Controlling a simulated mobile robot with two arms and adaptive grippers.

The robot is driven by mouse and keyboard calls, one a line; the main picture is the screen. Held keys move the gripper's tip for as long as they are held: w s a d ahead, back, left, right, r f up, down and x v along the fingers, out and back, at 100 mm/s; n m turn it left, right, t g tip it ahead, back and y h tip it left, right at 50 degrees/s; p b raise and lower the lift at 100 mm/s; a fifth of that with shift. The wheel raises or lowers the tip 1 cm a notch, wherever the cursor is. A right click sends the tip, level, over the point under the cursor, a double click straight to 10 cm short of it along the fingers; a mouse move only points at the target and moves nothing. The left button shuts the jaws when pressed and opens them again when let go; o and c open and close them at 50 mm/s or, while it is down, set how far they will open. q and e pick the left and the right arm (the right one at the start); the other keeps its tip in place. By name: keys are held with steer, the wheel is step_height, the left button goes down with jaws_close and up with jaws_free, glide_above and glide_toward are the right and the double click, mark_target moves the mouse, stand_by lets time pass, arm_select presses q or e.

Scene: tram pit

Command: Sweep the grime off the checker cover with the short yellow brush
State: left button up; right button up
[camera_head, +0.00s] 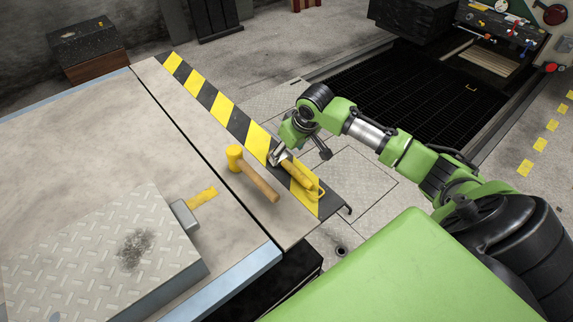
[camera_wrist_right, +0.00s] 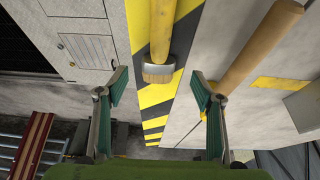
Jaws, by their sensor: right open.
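The checker cover (camera_head: 75,235) is a grey tread-pattern plate at the lower left in the head view. A dark patch of grime (camera_head: 135,250) lies on it. The short yellow brush (camera_head: 298,177) lies on the striped table edge; in the wrist view its yellow handle (camera_wrist_right: 162,28) and pale bristles (camera_wrist_right: 157,73) show. My right gripper (camera_head: 279,157) is at the brush in the head view. In the wrist view its open fingers (camera_wrist_right: 158,80) stand either side of the bristle end, with no contact visible. My left gripper is not in view.
A yellow-headed mallet (camera_head: 234,155) with a wooden handle lies just left of the brush. A grey block (camera_head: 185,215) with a yellow strip (camera_head: 201,198) sits beside the cover. A dark floor grating (camera_head: 415,95) lies beyond the table.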

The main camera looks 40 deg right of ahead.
mark_target(282, 158)
steer(key=shift+w+f, duration=0.2)
steer(key=shift+f, duration=0.15)
steer(key=shift+w+f, duration=0.25)
steer(key=shift+f, duration=0.2)
steer(key=x, duration=0.4)
steer(key=shift+w+d, duration=0.1)
steer(key=shift+w, duration=0.15)
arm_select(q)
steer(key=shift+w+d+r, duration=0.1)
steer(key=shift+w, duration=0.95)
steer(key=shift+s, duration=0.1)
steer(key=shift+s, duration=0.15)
arm_select(e)
steer(key=c, duration=1.2)
